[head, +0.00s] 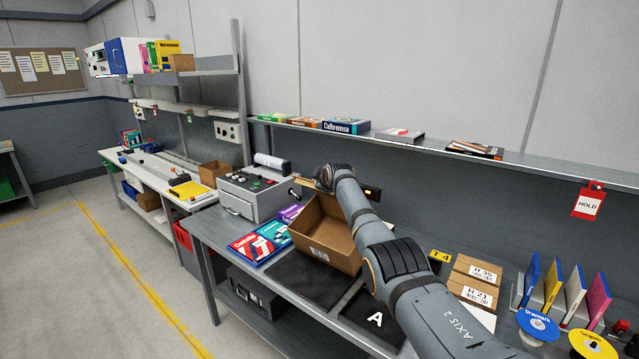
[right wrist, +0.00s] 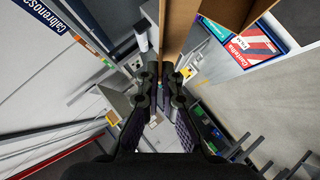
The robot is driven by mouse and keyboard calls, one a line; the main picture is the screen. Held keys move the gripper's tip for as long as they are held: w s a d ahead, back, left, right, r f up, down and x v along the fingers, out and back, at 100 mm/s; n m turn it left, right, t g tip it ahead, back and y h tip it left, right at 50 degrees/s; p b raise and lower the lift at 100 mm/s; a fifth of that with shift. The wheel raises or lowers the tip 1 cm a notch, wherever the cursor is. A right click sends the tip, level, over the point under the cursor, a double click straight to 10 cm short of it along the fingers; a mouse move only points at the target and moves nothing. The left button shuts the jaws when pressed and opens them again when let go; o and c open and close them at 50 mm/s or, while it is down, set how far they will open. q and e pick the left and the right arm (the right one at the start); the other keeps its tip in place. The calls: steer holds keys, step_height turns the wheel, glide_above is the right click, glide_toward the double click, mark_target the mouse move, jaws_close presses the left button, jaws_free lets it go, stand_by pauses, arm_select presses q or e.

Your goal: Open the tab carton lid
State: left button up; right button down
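The tab carton (head: 337,251) is a brown open-topped box on the workbench, with its inside showing in the head view. Its lid (head: 308,187) is raised along the far side, mostly hidden behind my right arm. In the right wrist view the lid (right wrist: 178,32) is a brown panel seen nearly edge-on, running down to the fingertips. My right gripper (right wrist: 161,75) has its fingertips close together, with the lid's edge between them. In the head view the right gripper (head: 324,181) is at the far side of the carton, small and partly hidden by its wrist. My left gripper is not in view.
A control box (head: 254,192) stands left of the carton, with flat books (head: 260,243) beside it. A dark mat (head: 306,279) lies in front. Small labelled boxes (head: 472,280) and upright coloured binders (head: 552,285) stand to the right. A shelf (head: 420,146) runs behind.

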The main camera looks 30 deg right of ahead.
steer(key=shift+a+r, duration=0.2)
steer(key=shift+a, duration=0.1)
steer(key=shift+d, duration=0.1)
steer(key=c, duration=2)
jaws_free()
steer(key=o, duration=0.4)
steer(key=shift+o, duration=0.2)
steer(key=shift+s, duration=0.2)
steer(key=v, duration=1.1)
steer(key=shift+s+a+r, duration=0.2)
steer(key=shift+s, duration=0.1)
